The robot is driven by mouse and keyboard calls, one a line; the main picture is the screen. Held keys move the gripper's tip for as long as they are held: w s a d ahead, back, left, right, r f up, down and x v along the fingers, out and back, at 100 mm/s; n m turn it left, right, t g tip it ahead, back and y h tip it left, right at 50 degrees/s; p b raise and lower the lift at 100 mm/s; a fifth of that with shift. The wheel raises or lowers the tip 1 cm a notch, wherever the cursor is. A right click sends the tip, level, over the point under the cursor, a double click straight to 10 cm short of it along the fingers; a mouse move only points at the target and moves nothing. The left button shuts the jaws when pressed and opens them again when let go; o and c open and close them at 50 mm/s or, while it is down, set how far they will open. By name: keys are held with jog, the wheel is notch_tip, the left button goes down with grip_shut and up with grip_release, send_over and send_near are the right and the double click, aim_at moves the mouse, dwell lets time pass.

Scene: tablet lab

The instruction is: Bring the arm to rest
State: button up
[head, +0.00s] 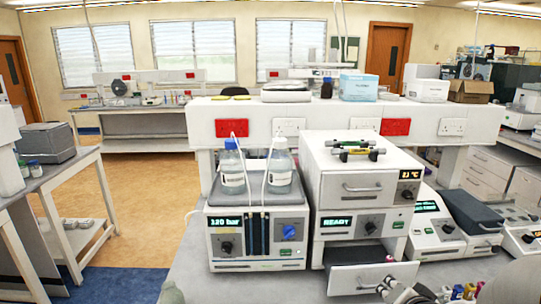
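What looks like part of my gripper (404,292) shows at the bottom edge, just in front of the open drawer (345,281) of the READY instrument. Most of it and the rest of the arm are cut off by the frame. I cannot tell whether its fingers are open or shut, or whether it holds anything. The READY instrument (329,239) stands on the bench under a drawer unit (335,187) with a temperature display.
Left of it stands a 120 bar pump unit (230,246) with two clear bottles on top. Small coloured items (467,292) lie near the bottom right. More instruments (440,228) stand to the right. A side table (80,180) is at left, with open floor (145,205) between.

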jog(key=s+a+r+n+g, duration=0.2)
jog(key=s+a, duration=0.3)
jog(key=s, duration=0.3)
jog(key=s+a+r+n+g+y, duration=0.1)
jog(key=s+a+r+n+g, duration=0.1)
jog(key=s, duration=0.5)
jog(key=s+a+r+n+g+y, duration=0.1)
jog(key=s+a+r+n+g, duration=0.1)
jog(key=s+a+r+n, duration=0.2)
jog(key=s+a+n, duration=0.1)
jog(key=s+a, duration=0.2)
jog(key=s, duration=0.1)
jog(key=shift+s+a+n, duration=0.3)
jog(key=shift+s+a, duration=0.05)
